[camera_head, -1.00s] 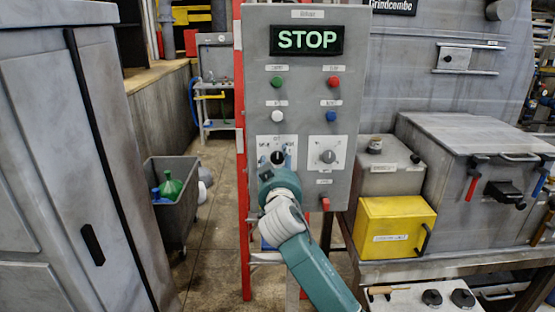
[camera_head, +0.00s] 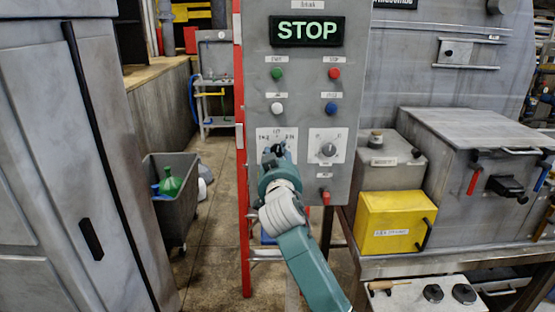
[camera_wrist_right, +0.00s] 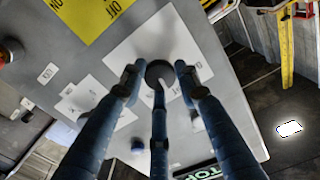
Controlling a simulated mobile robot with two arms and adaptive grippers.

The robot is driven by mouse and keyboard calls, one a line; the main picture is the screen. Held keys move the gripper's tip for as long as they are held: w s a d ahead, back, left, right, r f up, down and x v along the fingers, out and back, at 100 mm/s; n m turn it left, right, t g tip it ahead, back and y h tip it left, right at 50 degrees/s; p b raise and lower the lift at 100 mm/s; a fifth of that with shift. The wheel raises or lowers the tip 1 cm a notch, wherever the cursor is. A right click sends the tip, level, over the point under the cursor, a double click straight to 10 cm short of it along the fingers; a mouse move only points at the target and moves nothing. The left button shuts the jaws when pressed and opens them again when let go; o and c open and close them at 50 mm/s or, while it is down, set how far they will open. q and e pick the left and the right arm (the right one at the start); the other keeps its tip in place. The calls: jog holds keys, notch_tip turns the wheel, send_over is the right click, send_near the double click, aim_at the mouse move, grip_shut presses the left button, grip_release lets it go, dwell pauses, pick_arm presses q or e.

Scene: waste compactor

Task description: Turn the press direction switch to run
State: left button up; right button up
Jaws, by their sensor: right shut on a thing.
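The grey control panel (camera_head: 300,95) stands in the middle of the head view, with a lit STOP display (camera_head: 307,31). The left rotary switch (camera_head: 278,149) sits on a white label plate at the panel's lower left, mostly covered by my right gripper (camera_head: 278,158). In the right wrist view its dark round knob (camera_wrist_right: 159,71) sits between the fingers of my right gripper (camera_wrist_right: 160,80), which are closed around it. The switch's exact pointer direction and small label text cannot be read. My left gripper is not in view.
Green, red, white and blue buttons are above. A yellow box (camera_head: 393,224) stands on the bench at right. A grey cabinet (camera_head: 50,170) fills the left.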

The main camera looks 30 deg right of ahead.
jog(key=shift+f+m+b, duration=0.3)
jog(key=shift+m+b, duration=0.45)
jog(key=shift+m, duration=0.15)
jog(key=m+b, duration=0.1)
jog(key=m, duration=0.1)
jog(key=shift+m+b, duration=0.3)
jog(key=shift+b, duration=0.05)
jog(key=shift+r+m+b, duration=0.15)
jog(key=shift+m+b, duration=0.4)
jog(key=shift+m, duration=1.45)
